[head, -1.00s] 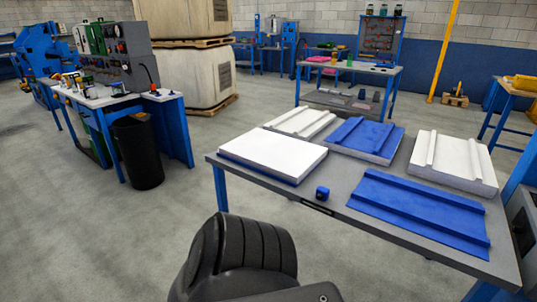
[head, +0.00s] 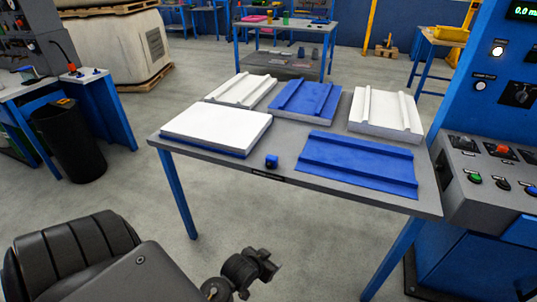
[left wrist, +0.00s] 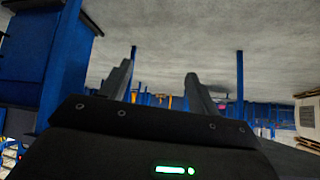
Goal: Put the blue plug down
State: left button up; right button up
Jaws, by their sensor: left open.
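The small blue plug (head: 271,161), with a dark part on it, sits on the grey table (head: 300,143) close to its front edge. My left gripper (head: 264,268) is below and in front of the table in the head view, clear of the plug. In the left wrist view, the fingers of this gripper (left wrist: 161,68) stand apart with nothing between them. The plug cannot be made out in the left wrist view. My right gripper is not in view.
White panels (head: 215,128) and blue sheets (head: 358,162) lie on the table behind and beside the plug. A blue machine with a button panel (head: 490,165) stands at the right. A black bin (head: 70,140) stands at the left. Floor is clear before the table.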

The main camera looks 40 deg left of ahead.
pick_arm(q)
jog(key=w+a+r+n+t+y+p, duration=0.1)
jog(key=w+a+r+t, duration=0.15)
jog(key=r, duration=0.45)
jog(key=w+a+r+n+t+y+p, duration=0.1)
jog(key=w+a+r, duration=0.25)
jog(key=r, duration=0.35)
jog(key=n+t+y+p, duration=0.1)
jog(key=t+y+p, duration=0.1)
jog(key=t, duration=0.1)
send_near(270, 160)
jog(key=shift+x, duration=5.4)
jog(key=shift+f, duration=0.1)
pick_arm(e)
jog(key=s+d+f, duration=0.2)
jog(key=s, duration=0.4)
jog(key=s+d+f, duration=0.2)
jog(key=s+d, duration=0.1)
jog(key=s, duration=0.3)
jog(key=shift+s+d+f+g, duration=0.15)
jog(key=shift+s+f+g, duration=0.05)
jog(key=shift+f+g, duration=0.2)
pick_arm(q)
jog(key=shift+c, duration=0.3)
jog(key=c, duration=1.1)
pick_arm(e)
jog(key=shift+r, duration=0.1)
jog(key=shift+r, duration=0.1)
